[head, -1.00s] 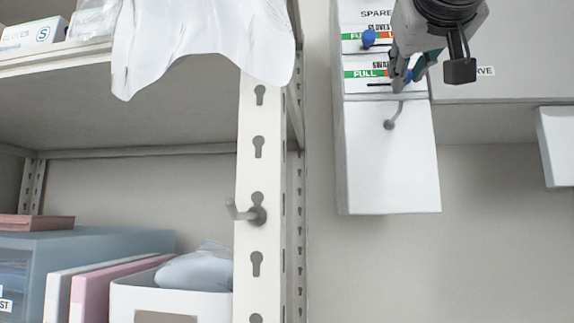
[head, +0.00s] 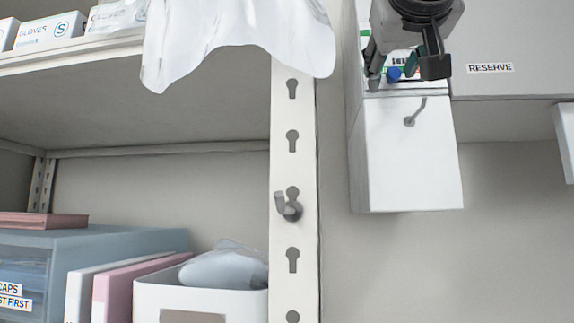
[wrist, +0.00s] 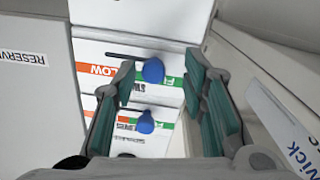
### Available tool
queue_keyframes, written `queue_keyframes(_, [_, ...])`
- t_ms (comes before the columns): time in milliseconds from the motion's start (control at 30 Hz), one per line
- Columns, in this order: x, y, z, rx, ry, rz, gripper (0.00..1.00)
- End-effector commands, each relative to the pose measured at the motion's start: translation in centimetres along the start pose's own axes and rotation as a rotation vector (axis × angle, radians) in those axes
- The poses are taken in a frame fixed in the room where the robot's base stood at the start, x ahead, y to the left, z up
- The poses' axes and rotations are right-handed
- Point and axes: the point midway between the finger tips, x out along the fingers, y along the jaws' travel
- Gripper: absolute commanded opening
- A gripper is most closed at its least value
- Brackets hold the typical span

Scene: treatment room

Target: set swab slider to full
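The swab box (wrist: 120,50), with an orange LOW and green FULL strip, shows upside down in the wrist view. Its blue slider knob (wrist: 152,70) stands beside the green part, with bare slot to its left. The knob also shows in the head view (head: 394,74), between the fingers. My gripper (wrist: 160,65) is open around the knob, its left finger close to it and a gap to the right finger; contact is unclear. In the head view my gripper (head: 393,78) hides most of the labels.
A grey cabinet marked RESERVE (head: 490,90) stands right of the boxes. A white box with a small hook (head: 409,120) is below. A shelf post (head: 292,165) with a hook is on the left, with a white cloth (head: 235,35) above.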

Motion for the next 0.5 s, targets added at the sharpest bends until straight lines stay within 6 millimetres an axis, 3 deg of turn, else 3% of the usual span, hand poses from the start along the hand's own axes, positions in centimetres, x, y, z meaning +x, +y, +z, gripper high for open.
queue_keyframes(233, [-1.8, 0.0, -0.1, 0.0, 0.003, 0.001, 0.39])
queue_keyframes(500, [-7.2, -0.1, -0.1, 0.0, 0.004, -0.001, 0.39])
